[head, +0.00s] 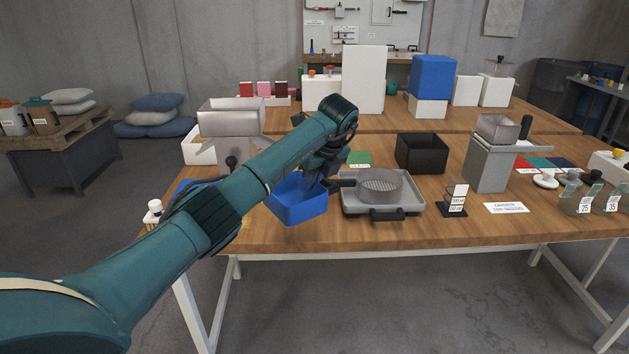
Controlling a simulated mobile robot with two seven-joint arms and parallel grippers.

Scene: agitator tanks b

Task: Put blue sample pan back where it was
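The blue sample pan (297,207) is an open rectangular tray near the front of the wooden table, left of the grey sieve tray. My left arm reaches in from the left across the table. My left gripper (316,181) points down at the pan's back right rim and appears shut on it; the fingertips are dark and partly hidden. I cannot tell whether the pan touches the table. My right gripper is not in view.
A grey tray (409,205) with a round sieve (380,184) stands close to the pan's right. A black bin (421,152), a green mat (358,158) and a small label stand (457,198) are nearby. A metal hopper (231,117) stands behind my arm.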

